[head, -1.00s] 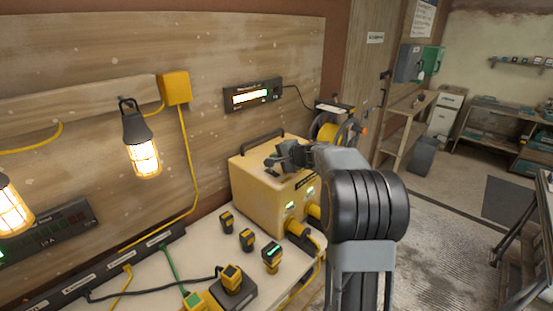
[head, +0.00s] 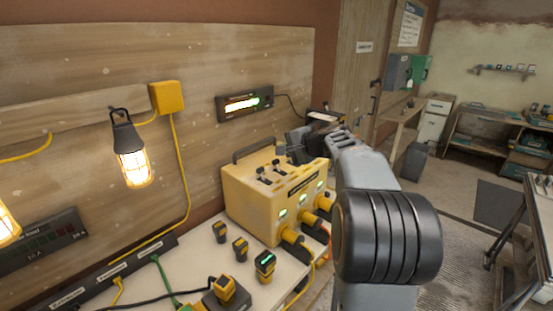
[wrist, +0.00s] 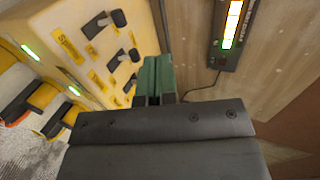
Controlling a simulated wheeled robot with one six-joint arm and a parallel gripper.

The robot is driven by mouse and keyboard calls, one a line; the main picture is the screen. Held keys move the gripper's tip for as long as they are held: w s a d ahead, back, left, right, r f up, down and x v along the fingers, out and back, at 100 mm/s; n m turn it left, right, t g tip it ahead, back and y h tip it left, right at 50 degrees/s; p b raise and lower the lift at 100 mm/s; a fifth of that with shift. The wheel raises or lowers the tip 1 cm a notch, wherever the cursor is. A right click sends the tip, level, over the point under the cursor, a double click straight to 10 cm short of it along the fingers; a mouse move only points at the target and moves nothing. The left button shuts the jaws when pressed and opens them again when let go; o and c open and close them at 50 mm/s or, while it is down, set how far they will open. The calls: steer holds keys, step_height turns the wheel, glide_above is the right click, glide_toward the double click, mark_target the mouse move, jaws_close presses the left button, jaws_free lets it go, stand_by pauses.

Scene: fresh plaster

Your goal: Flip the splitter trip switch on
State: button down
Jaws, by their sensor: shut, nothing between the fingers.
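The splitter is a yellow box (head: 252,205) with a dark handle, standing on the bench in the head view. Two small trip switches (head: 268,178) show on its top. In the wrist view the yellow top (wrist: 75,20) carries a row of dark-based switches with pale levers, a near one (wrist: 97,26), a middle one (wrist: 113,62) and a far one (wrist: 130,86) beside the fingers. Labels by them are too small to read surely. My gripper (head: 288,147) is over the box's back right end; its green fingers (wrist: 155,70) are together and empty. Contact with a switch cannot be told.
Yellow plugs with cables sit in the box's front below green lights (head: 282,213). Loose plugs (head: 240,247) stand on the pale bench (head: 205,262). A lit display (head: 245,103) hangs on the wooden wall behind. A lamp (head: 132,160) hangs at left.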

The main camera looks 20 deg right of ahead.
steer(key=shift+s+d+r, duration=0.2)
steer(key=shift+s+r, duration=0.3)
steer(key=shift+r, duration=0.1)
steer(key=shift+s+d+r, duration=0.2)
steer(key=shift+s+r, duration=0.25)
steer(key=shift+r, duration=0.15)
steer(key=s+a+f+n+g+h, duration=0.2)
steer(key=s+f+n+g, duration=0.15)
steer(key=s+f, duration=0.45)
steer(key=s+a+f+n+g+h, duration=0.1)
steer(key=s+a+f+n, duration=0.3)
steer(key=s, duration=0.4)
steer(key=s+a+f+n+g+h, duration=0.2)
steer(key=s+a+f+n, duration=0.3)
steer(key=s+a, duration=0.4)
steer(key=shift+s+a+n+g, duration=0.15)
steer(key=shift+s+n+g, duration=0.15)
steer(key=shift+g, duration=0.35)
steer(key=shift+a, duration=0.1)
